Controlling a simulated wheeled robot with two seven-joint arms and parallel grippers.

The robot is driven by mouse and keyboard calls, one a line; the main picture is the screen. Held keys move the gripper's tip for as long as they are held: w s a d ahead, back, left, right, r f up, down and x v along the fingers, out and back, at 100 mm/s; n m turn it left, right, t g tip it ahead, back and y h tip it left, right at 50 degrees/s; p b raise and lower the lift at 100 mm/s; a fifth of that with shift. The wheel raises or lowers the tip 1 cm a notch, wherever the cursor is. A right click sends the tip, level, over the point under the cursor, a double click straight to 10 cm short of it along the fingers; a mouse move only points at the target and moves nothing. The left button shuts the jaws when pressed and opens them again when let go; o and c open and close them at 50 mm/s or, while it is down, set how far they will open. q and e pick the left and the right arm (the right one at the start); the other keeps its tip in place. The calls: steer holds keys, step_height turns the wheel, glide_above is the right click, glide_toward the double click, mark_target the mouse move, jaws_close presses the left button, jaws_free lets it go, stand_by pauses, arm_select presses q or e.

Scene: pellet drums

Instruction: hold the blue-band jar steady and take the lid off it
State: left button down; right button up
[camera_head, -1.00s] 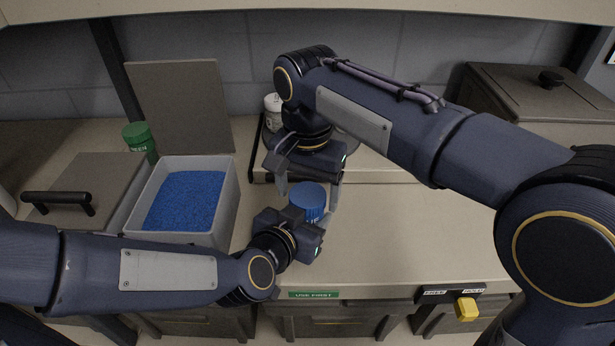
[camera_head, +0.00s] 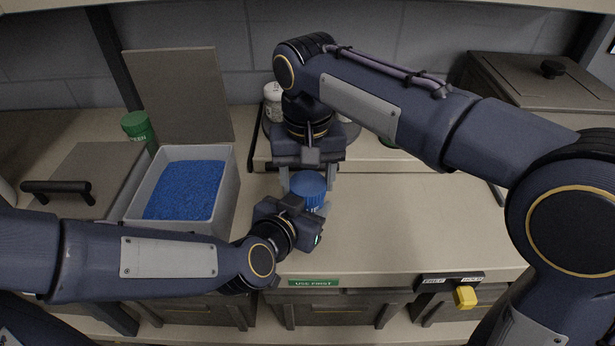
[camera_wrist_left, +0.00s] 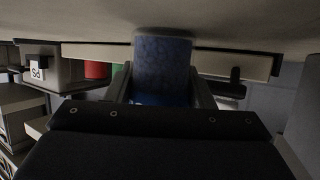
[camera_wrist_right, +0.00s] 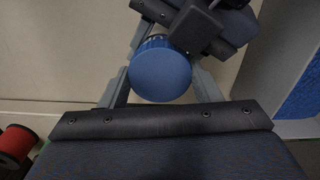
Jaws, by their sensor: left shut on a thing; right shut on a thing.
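The blue-band jar (camera_head: 312,207) stands upright on the counter, mostly hidden by my grippers. Its round blue lid (camera_head: 309,185) sits on top; I cannot tell whether it is loosened. My left gripper (camera_head: 311,210) is shut on the jar's body from the near side, low down. In the left wrist view, the blue jar body (camera_wrist_left: 162,62) is between its fingers. My right gripper (camera_head: 309,180) points down from above and is shut on the lid. In the right wrist view, the lid (camera_wrist_right: 160,75) is between its fingers.
A grey bin (camera_head: 232,190) of blue pellets stands left of the jar. A green-lidded jar (camera_head: 138,126) is behind it, and a white jar (camera_head: 272,92) stands at the back. A yellow knob (camera_head: 466,297) is on the front edge. The counter right of the jar is clear.

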steer(key=shift+n, duration=0.4)
steer(key=o, duration=1.1)
steer(key=shift+r, duration=2.4)
steer(key=shift+c, duration=0.6)
step_height(320, 180, up, 3)
steer(key=shift+m, duration=1.1)
steer(key=shift+f, duration=3.9)
steer(key=shift+c, duration=0.3)
